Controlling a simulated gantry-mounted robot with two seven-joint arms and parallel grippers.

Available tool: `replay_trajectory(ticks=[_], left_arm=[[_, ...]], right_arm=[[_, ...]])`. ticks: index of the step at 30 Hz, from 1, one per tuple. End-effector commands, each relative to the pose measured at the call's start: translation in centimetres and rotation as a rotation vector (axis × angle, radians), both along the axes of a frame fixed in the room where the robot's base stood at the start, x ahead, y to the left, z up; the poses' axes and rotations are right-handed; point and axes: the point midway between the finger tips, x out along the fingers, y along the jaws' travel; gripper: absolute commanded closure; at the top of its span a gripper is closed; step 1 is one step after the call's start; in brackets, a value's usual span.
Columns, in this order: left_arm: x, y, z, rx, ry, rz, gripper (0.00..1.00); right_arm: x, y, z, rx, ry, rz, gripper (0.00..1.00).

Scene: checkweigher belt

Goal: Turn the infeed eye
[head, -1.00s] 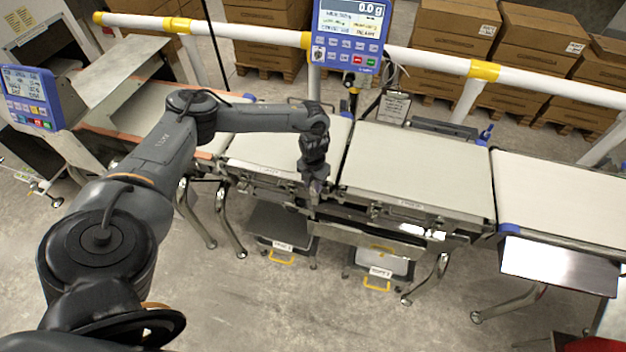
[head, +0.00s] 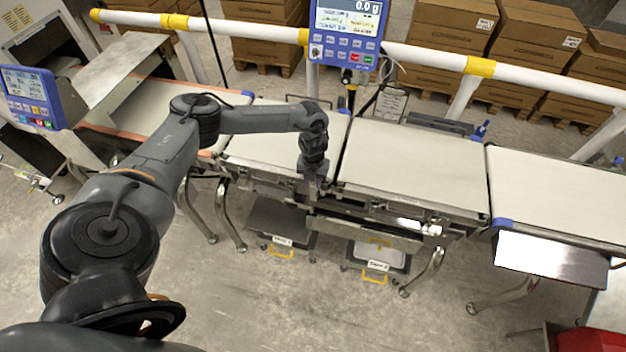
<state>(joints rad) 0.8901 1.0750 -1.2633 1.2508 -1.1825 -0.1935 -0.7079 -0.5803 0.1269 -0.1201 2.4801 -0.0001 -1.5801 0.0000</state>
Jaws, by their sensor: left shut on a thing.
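My left gripper (head: 316,186) points down at the front edge of the checkweigher, by the gap between the infeed belt (head: 262,146) and the middle belt (head: 415,165). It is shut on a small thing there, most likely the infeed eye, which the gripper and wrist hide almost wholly. I cannot tell which way the eye faces. My right gripper is not in the head view.
A display (head: 347,30) reading 0.0 g stands behind the belts by a white and yellow rail (head: 420,55). A second display (head: 30,97) is at the left. Bins (head: 378,256) sit under the belts.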

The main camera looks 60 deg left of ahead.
Motion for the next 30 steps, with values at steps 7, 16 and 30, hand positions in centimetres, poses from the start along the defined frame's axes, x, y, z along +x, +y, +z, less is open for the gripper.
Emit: replay_trajectory(ticks=[7, 16, 30], left_arm=[[0.0, 0.0, 0.1, 0.000, -0.001, -0.001, 0.45], [0.0, 0.0, 0.2, -0.001, -0.001, -0.001, 0.45], [0.1, 0.0, 6.7, -0.001, -0.004, -0.002, 0.45]], right_arm=[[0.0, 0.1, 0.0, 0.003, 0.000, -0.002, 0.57], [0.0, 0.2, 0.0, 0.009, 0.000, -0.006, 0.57], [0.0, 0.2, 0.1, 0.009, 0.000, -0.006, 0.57]])
